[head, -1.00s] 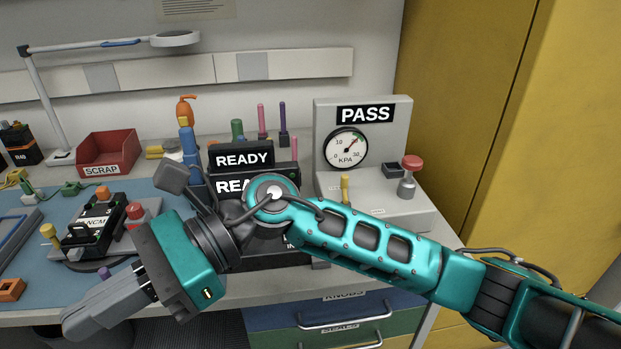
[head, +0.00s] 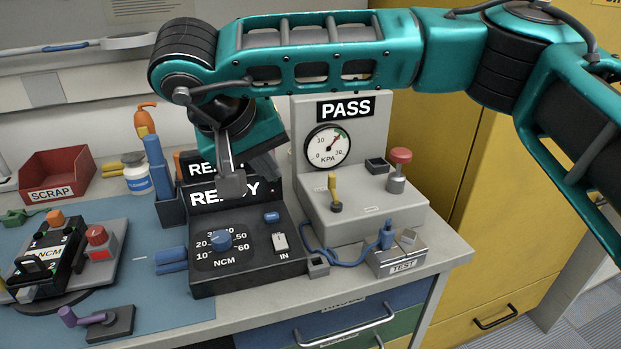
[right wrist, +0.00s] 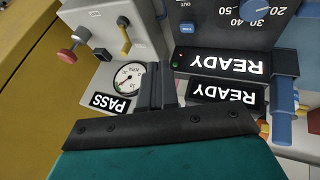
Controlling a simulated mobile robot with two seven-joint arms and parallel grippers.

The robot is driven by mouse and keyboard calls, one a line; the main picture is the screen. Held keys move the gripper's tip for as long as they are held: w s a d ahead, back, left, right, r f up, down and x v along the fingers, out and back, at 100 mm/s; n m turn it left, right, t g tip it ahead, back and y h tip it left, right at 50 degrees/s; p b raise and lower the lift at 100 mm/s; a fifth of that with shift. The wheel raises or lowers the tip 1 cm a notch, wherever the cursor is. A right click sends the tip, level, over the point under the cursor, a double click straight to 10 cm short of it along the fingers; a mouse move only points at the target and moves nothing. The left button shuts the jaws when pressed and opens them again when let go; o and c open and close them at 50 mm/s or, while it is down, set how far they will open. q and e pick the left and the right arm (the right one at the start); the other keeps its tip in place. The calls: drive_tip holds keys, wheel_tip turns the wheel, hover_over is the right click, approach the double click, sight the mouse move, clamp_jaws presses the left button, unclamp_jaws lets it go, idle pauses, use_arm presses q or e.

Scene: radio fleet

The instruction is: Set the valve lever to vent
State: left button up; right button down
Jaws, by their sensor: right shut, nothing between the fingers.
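The valve lever, a small yellow handle (head: 334,188), stands roughly upright on the grey PASS test station (head: 376,222), below its pressure gauge (head: 327,146). Small labels beside it are too small to read. The lever also shows in the right wrist view (right wrist: 124,38). My right gripper (head: 232,184) is shut and empty, pointing down in front of the READY display, left of the station and apart from the lever. Its fingers show in the right wrist view (right wrist: 156,88). My left gripper is not in view.
A black torque tester (head: 245,275) with a blue knob stands left of the station. A red-topped button (head: 400,168) rises right of the lever. A blue cable runs to a TEST block (head: 397,260) at the bench's front. My right arm spans above the station.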

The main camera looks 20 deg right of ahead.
drive_tip(key=shift+w+d+r+h, duration=0.35)
drive_tip(key=shift+d+r, duration=0.1)
drive_tip(key=shift+r, duration=0.15)
drive_tip(key=shift+f, duration=0.1)
drive_tip(key=b, duration=0.2)
approach(334, 192)
drive_tip(key=w+f, duration=0.5)
drive_tip(key=shift+s+d+r, duration=0.15)
drive_tip(key=shift+d+r, duration=0.05)
drive_tip(key=shift+d, duration=0.5)
